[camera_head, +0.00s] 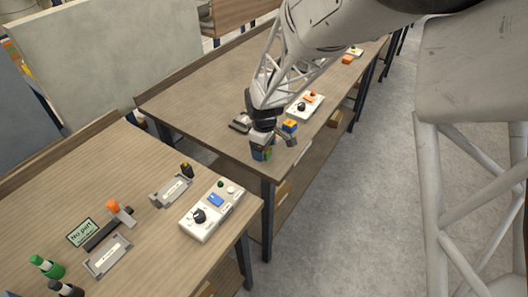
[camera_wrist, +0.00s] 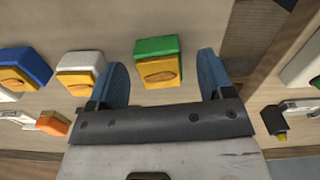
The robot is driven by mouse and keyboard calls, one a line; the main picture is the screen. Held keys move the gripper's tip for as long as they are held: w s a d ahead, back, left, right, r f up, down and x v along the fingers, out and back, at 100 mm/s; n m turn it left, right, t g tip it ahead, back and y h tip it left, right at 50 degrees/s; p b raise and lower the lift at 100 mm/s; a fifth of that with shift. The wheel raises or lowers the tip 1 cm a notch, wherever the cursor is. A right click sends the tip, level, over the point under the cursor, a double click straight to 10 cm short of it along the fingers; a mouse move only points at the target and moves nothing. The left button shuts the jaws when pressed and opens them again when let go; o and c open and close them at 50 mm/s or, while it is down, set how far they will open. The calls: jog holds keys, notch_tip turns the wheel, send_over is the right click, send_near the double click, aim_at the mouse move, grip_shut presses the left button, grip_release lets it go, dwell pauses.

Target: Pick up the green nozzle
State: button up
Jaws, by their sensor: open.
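The green nozzle (camera_wrist: 157,48) is a green block with a yellow-orange front part. In the wrist view it is at the top middle, in the gap between the two blue fingers. My gripper (camera_wrist: 162,62) is open, with one finger to each side of the nozzle; no contact shows, and I cannot tell the remaining distance. A similar blue-and-yellow block (camera_wrist: 25,67) and a white-and-yellow block (camera_wrist: 80,70) stand to its left. In the head view my gripper points down over the near end of the far table, largely covering what is below it.
The far table (camera_head: 205,90) holds a white box with a black knob (camera_head: 300,108) beyond the gripper. The near table (camera_head: 140,160) carries another white knob box (camera_head: 205,215), grey holders, an orange-topped tool and green-capped bottle (camera_head: 45,266). A gap separates the tables.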

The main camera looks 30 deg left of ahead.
jog(key=shift+f, duration=0.45)
jog(key=c, duration=1.1)
jog(key=shift+o, duration=0.2)
jog(key=shift+r, duration=5)
jog(key=shift+m, duration=0.6)
jog(key=w+a, duration=0.3)
jog(key=a, duration=0.2)
jog(key=w+a, duration=0.3)
jog(key=a, duration=0.1)
jog(key=w+a, duration=0.3)
jog(key=a, duration=0.2)
jog(key=shift+w+a+f, duration=0.15)
jog(key=shift+a+f, duration=0.2)
jog(key=shift+f, duration=0.05)
